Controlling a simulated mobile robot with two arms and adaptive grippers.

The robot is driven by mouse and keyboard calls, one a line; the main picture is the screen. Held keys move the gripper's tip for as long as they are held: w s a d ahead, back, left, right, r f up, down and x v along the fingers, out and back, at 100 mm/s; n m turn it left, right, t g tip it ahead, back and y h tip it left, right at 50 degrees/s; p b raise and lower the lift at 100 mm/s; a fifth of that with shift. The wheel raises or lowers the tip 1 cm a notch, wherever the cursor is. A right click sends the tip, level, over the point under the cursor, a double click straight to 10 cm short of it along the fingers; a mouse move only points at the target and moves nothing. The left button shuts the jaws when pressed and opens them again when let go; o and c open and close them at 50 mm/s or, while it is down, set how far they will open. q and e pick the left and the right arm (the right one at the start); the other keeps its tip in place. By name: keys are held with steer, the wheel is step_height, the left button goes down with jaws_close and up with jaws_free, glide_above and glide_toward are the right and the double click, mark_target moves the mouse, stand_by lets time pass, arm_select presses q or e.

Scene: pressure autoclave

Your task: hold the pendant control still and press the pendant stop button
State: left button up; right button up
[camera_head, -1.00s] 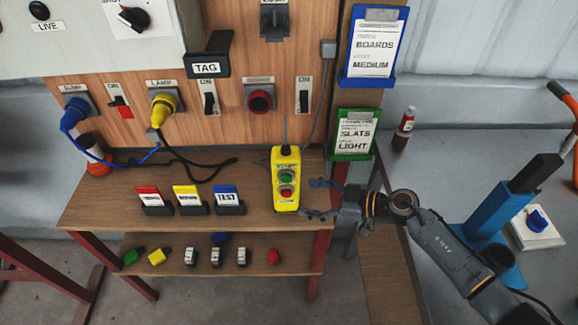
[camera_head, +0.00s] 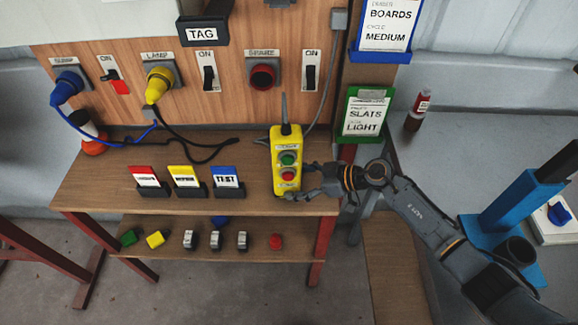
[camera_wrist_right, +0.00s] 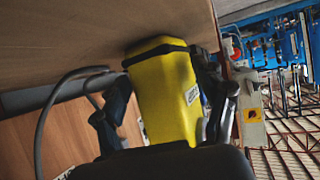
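The yellow pendant control (camera_head: 284,185) stands upright on the upper shelf, with a cable from its top. It has a green button (camera_head: 288,158) above a red button (camera_head: 288,176); both show in the head view. My right gripper (camera_head: 306,181) reaches in from the right at the pendant's lower part. In the right wrist view the yellow pendant body (camera_wrist_right: 168,95) lies between my two fingers, with a gap on the left finger's side; the gripper looks open around it. The buttons are hidden in that view. My left gripper is out of view.
Red, yellow and blue card holders (camera_head: 186,182) stand left of the pendant. Small coloured pieces and a red knob (camera_head: 275,242) lie on the lower shelf (camera_head: 170,258). A red bottle (camera_head: 418,110) and blue stand (camera_head: 505,205) are to the right.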

steer(key=shift+w+a+f, duration=0.1)
steer(key=shift+a+f, duration=0.05)
steer(key=shift+a, duration=0.2)
steer(key=shift+w+a+f, duration=0.1)
steer(key=shift+a+f, duration=0.1)
steer(key=shift+a, duration=0.05)
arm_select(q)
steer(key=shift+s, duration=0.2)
arm_select(e)
steer(key=c, duration=0.6)
steer(key=shift+c, duration=0.4)
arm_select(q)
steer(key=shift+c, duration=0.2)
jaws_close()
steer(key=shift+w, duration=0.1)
arm_select(e)
steer(key=shift+f, duration=0.1)
